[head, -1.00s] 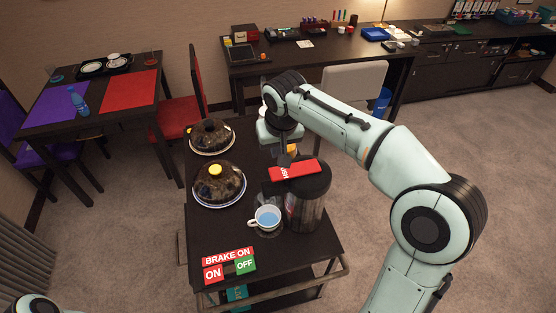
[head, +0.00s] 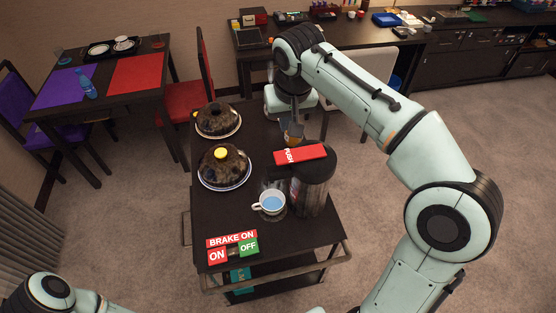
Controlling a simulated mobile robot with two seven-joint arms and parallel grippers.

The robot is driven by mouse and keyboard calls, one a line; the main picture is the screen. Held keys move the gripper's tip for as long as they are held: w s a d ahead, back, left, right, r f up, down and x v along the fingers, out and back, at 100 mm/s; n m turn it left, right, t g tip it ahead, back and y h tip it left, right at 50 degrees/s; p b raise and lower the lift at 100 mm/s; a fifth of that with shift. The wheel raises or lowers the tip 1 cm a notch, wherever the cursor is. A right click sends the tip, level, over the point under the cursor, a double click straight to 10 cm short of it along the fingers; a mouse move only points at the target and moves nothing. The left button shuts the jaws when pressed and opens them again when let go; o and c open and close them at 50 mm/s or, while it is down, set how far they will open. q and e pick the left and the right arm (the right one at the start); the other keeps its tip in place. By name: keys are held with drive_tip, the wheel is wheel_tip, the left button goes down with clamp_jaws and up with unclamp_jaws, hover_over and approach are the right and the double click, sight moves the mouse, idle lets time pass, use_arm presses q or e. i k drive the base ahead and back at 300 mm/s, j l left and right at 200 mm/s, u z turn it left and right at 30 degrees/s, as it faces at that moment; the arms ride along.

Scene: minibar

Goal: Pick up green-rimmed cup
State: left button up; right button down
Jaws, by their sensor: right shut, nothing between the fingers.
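A white cup (head: 270,203) with a blue inside stands upright on the dark serving trolley (head: 220,217), beside a large black dispenser (head: 314,187) with a red PUSH lid. I cannot make out a green rim on this cup. My right gripper (head: 294,120) is shut and empty beyond the dispenser, apart from the cup. Its fingertips are near a small orange-and-dark item (head: 292,135) at the trolley's back; I cannot tell whether they touch. Of my left arm only a link shows at the lower left; its gripper is out of view.
A dining table (head: 110,108) stands at left, a desk (head: 350,38) behind. Carpet at right is open.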

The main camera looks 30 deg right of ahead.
sight(272, 202)
drive_tip(key=k, duration=1)
